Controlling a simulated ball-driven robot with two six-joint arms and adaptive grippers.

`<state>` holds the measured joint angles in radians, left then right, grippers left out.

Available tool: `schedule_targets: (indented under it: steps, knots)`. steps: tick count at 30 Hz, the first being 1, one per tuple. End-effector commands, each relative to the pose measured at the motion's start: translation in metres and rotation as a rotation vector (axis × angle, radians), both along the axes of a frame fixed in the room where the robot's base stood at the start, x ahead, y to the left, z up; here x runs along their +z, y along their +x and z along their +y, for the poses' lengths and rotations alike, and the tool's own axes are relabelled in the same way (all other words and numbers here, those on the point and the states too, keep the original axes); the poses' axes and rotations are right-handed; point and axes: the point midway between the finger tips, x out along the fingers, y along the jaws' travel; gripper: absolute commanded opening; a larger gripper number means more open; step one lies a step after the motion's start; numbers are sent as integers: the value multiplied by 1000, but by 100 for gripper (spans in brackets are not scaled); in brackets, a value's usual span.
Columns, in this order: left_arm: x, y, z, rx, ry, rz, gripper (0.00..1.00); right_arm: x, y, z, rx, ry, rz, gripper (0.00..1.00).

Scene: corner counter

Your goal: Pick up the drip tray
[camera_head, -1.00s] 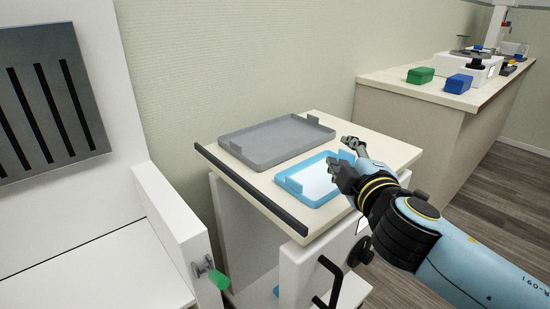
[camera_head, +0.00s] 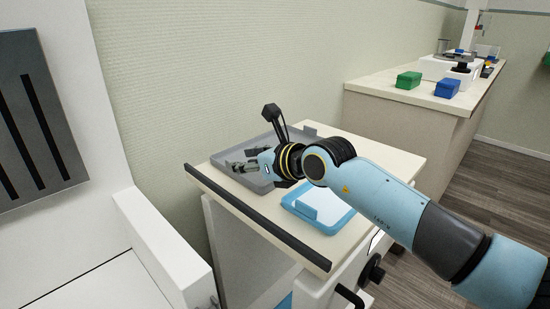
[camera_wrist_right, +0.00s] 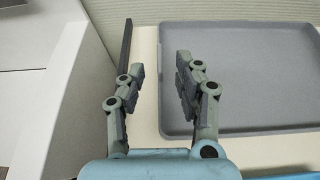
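A large grey tray (camera_head: 259,187) with a raised rim and an end tab lies flat at the back of a small cream cabinet top. It fills much of the right wrist view (camera_wrist_right: 255,65). A smaller blue tray (camera_head: 322,207) with a white inside lies in front of it. The pictures do not settle which is the drip tray. My right gripper (camera_head: 238,165) is over the left end of the grey tray. In the right wrist view its fingers (camera_wrist_right: 158,78) are apart and empty, with the tray's left rim in the gap between them. My left gripper is out of view.
A dark strip (camera_head: 255,217) edges the cabinet top's left side. A white unit with a slotted grey panel (camera_head: 38,125) stands at left. The patterned wall rises close behind the trays. A far counter (camera_head: 400,95) holds a green box (camera_head: 408,80) and a blue box (camera_head: 447,88).

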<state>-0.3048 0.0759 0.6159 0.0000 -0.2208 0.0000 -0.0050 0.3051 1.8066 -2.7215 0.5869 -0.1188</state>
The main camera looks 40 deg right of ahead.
Motion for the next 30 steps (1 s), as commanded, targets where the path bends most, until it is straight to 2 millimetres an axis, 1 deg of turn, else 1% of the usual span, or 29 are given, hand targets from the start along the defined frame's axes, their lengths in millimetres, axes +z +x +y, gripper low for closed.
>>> schedule_targets:
  steps: [1, 5, 9, 13, 16, 22, 23, 30]
  knots:
    - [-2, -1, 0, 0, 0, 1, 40, -2, 5, 1, 0, 3, -1, 34]
    - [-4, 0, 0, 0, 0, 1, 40, -7, 13, 2, 0, 3, -1, 34]
    - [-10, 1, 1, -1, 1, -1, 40, -19, 32, 5, 0, 5, 0, 34]
    - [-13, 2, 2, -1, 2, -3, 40, -26, 49, 8, 1, 4, -2, 34]
    - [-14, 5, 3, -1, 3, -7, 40, -28, 54, 8, 1, 3, -2, 34]
    - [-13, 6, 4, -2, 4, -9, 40, -27, 54, 8, 1, 2, -2, 34]
    - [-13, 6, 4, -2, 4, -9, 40, -27, 54, 8, 1, 2, -2, 31]
    - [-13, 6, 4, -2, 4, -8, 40, -27, 54, 8, 1, 2, -2, 0]
